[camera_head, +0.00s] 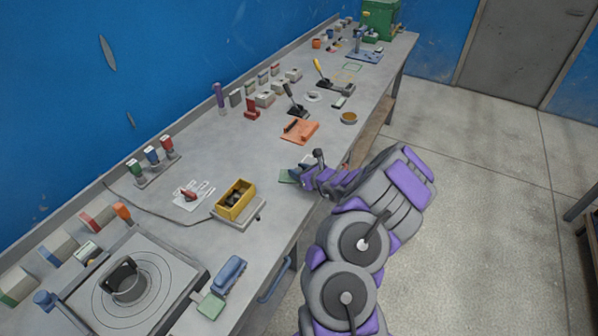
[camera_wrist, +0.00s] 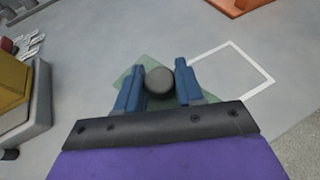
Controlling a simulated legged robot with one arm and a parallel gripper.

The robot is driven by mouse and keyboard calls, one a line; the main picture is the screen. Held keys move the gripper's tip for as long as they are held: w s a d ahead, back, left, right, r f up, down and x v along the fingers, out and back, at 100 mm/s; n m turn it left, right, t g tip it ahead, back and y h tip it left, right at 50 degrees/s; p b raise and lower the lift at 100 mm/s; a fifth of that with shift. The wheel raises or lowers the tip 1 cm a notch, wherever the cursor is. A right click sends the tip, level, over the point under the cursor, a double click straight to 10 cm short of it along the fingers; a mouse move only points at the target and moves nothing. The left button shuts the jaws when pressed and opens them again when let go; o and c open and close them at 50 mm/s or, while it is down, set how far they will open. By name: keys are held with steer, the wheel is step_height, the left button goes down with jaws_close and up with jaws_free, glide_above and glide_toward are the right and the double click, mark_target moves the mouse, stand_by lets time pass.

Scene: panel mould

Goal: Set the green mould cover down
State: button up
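The green mould cover (camera_wrist: 124,78) is a flat, see-through green plate with a round dark knob (camera_wrist: 159,80). In the wrist view the two blue fingers of my gripper (camera_wrist: 160,84) stand on both sides of the knob and appear to touch it. The cover lies below the fingers, its near part hidden by my gripper. In the head view a green corner of the cover (camera_head: 287,176) shows left of my gripper (camera_head: 299,174), over the bench's front part. I cannot tell whether the cover touches the bench. A white square outline (camera_wrist: 250,91) lies to its right.
The grey bench (camera_head: 215,160) runs along the blue wall. A yellow box (camera_head: 235,198) on a grey base stands left of my gripper. An orange plate (camera_head: 299,131) lies farther along. A turntable unit (camera_head: 150,283) is at the near end. Bare bench surrounds the cover.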

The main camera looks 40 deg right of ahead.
steer(key=o, duration=0.4)
steer(key=shift+c, duration=0.2)
steer(key=shift+s+d+r, duration=0.1)
steer(key=shift+s+r, duration=0.15)
steer(key=shift+s, duration=0.2)
steer(key=p+v, duration=0.2)
steer(key=v, duration=0.9)
steer(key=shift+p, duration=0.4)
